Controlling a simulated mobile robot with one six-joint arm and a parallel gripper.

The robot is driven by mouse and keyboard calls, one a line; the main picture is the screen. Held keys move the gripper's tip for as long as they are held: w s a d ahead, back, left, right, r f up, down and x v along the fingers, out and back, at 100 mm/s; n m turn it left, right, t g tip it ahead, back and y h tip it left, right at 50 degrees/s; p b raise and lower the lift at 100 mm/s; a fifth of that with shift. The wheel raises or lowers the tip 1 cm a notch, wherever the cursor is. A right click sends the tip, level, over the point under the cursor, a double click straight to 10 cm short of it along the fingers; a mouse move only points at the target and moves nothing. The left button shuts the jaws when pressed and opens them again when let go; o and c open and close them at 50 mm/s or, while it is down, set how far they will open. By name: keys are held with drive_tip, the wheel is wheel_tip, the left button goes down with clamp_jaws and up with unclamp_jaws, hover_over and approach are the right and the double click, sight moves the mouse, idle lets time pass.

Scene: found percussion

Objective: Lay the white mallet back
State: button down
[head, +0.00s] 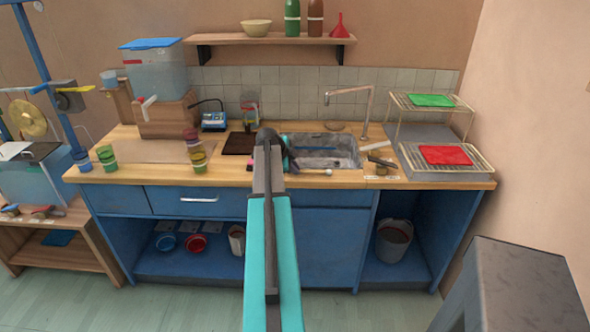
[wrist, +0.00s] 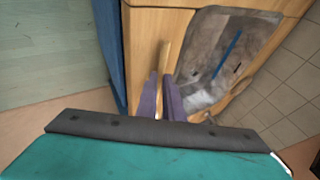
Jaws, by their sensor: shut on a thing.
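The white mallet (head: 328,171) shows in the head view as a small pale head on a thin stick, just in front of the sink. My gripper (head: 289,163) is at the stick's left end, partly hidden behind my own arm. In the wrist view my gripper (wrist: 161,103) has its two purple fingers close together. A thin tan stick, apparently the mallet's handle (wrist: 164,57), runs from between them over the wooden counter. The gripper is shut on the mallet. Whether the mallet touches the counter I cannot tell.
The grey sink (head: 325,158) lies just behind the mallet. A small wooden block with dark pieces (head: 380,168) stands to the right, near the dish rack (head: 445,157). Stacked colored cups (head: 198,158) stand to the left. A grey stool (head: 520,285) is at the front right.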

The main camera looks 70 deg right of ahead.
drive_tip(key=shift+f+b, duration=0.3)
drive_tip(key=shift+b, duration=0.25)
idle(0.6)
drive_tip(key=c, duration=1.8)
unclamp_jaws()
drive_tip(key=shift+a+f, duration=0.1)
drive_tip(key=shift+f, duration=0.1)
drive_tip(key=shift+a, duration=0.15)
drive_tip(key=b+v, duration=0.1)
drive_tip(key=v, duration=0.6)
drive_tip(key=b+v, duration=0.2)
drive_tip(key=v, duration=0.5)
drive_tip(key=shift+d+r, duration=0.25)
drive_tip(key=shift+d, duration=0.05)
